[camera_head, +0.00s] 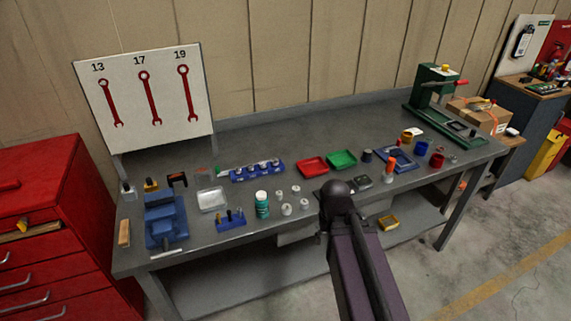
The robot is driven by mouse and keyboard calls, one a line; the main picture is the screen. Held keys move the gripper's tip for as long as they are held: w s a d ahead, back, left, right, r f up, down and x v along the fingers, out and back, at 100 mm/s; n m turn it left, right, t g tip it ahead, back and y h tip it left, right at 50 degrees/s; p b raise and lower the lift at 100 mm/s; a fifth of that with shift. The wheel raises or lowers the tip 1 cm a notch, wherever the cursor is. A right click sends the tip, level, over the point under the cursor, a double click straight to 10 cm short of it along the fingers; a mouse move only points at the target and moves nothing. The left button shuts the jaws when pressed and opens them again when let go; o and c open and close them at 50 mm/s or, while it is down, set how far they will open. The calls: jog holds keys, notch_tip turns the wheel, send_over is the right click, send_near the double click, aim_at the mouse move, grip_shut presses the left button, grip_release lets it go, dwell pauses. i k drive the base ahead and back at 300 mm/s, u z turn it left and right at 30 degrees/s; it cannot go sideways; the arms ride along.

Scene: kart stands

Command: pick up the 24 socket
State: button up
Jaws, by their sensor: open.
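Several small silver sockets stand loose on the grey workbench (330,133), just right of a green bottle (262,206). One socket (279,195) is near the bottle, another (286,209) is in front of it, and a third (304,204) is to the right. A blue rail (236,176) behind them holds several more silver pieces. Any size marks are too small to read, so I cannot tell which one is the 24 socket. My dark arm rises from the bottom, its rounded joint over the bench's front edge right of the sockets. My gripper's fingers do not show.
Red (312,167) and green (342,160) trays lie behind the sockets. A blue vise (165,222) and a white tray (212,200) stand left. A blue holder with upright bits (231,222) is near the front edge. The bench's back strip is mostly clear.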

aim_at(274, 162)
jog(key=z, duration=0.2)
jog(key=k, duration=1)
jog(key=u, duration=0.65)
jog(key=i, duration=0.95)
jog(key=u, duration=0.05)
